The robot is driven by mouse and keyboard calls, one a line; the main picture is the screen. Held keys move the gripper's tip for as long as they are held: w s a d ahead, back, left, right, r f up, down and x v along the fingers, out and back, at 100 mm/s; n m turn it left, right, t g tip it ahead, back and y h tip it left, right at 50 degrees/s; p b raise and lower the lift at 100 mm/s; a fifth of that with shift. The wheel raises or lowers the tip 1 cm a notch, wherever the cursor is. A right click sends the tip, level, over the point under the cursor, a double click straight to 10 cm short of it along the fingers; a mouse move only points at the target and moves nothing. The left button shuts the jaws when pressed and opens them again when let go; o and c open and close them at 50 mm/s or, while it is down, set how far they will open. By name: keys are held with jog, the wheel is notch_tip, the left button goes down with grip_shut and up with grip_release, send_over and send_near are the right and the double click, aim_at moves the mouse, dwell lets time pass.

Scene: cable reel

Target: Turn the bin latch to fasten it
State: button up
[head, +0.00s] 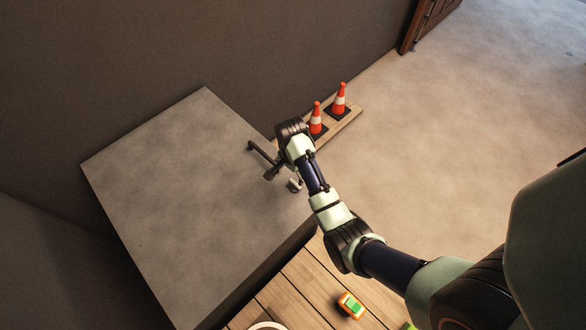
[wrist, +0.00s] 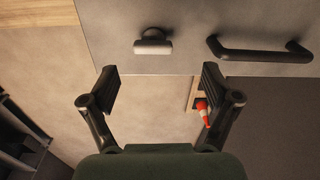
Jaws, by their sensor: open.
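The grey bin (head: 180,200) has a broad flat top in the head view, and one grey face of it (wrist: 190,20) fills the top of the wrist view. The bin latch (wrist: 153,45), a small knob with a short pale crossbar, sits near the edge of that face. It also shows beside my arm in the head view (head: 295,185). In the wrist view its bar lies about level. My gripper (wrist: 158,78) is open and empty. Its two fingers are spread to either side below the latch, apart from it.
A black bar handle (wrist: 262,52) is fixed to the bin right of the latch, near my right finger. Two orange-and-white cones (head: 340,100) stand on a wooden board behind my arm. A wooden surface (head: 300,295) holds a small orange-and-green object (head: 351,305). Open floor (head: 440,150) lies to the right.

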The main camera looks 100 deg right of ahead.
aim_at(295, 183)
jog(key=shift+s+r+m, duration=0.1)
jog(key=shift+s+m, duration=0.3)
jog(key=shift+s, duration=0.4)
jog(key=shift+f, duration=0.2)
notch_tip(295, 183, down, 8)
jog(key=shift+w+r+b, duration=0.1)
jog(key=shift+b, duration=0.6)
jog(key=shift+c, duration=0.3)
jog(key=c, duration=1.1)
